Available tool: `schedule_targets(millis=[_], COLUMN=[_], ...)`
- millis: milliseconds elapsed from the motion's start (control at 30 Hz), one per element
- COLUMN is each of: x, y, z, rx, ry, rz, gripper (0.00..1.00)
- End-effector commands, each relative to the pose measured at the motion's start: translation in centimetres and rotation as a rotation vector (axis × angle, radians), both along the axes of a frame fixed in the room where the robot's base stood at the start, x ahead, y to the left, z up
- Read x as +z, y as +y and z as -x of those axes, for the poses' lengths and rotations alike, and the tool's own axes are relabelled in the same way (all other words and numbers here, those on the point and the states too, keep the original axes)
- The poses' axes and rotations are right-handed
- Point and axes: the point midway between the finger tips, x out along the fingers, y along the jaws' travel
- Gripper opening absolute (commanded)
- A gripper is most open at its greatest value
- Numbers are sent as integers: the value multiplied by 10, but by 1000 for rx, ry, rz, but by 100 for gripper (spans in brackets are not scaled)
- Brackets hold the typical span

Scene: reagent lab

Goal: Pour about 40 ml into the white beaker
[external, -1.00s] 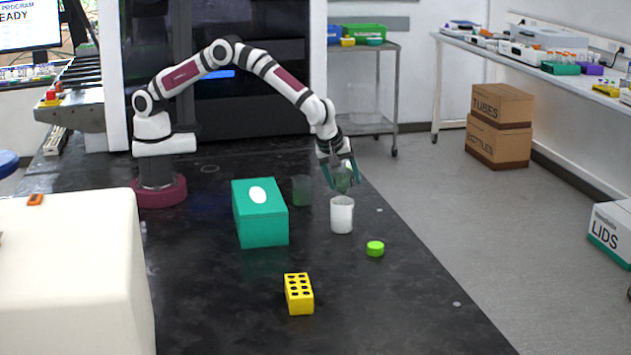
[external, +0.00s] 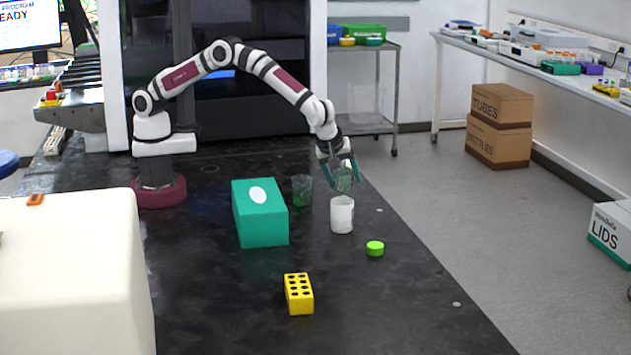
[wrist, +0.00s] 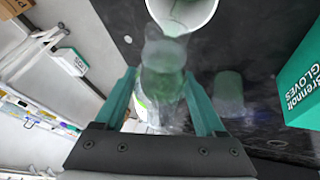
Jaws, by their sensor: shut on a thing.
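The white beaker (external: 342,216) stands upright on the black bench, and its open mouth shows at the top of the wrist view (wrist: 186,14). Pale green shows inside it near the lip. My gripper (external: 341,181) is directly above the beaker, shut on a clear glass vessel (wrist: 163,75) with greenish contents. The vessel is tilted, with its narrower end at the beaker's mouth. I cannot make out a stream or the liquid levels. A second clear glass (external: 302,190) with some green in it stands left of the beaker, and it also shows in the wrist view (wrist: 228,88).
A teal glove box (external: 262,222) stands left of the beaker. A bright green cap (external: 375,248) lies to the front right, and a yellow rack (external: 299,294) is nearer the front. The bench's right edge is close to the beaker. Bench around the cap is clear.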

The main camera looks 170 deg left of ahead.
Motion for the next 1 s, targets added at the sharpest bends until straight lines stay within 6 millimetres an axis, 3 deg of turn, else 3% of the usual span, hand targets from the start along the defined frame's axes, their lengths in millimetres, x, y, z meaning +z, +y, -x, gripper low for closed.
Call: schedule_targets(millis=[1000], x=[3], y=[2], z=[3], rx=[-1], ry=[39], rz=[-14], gripper=[5])
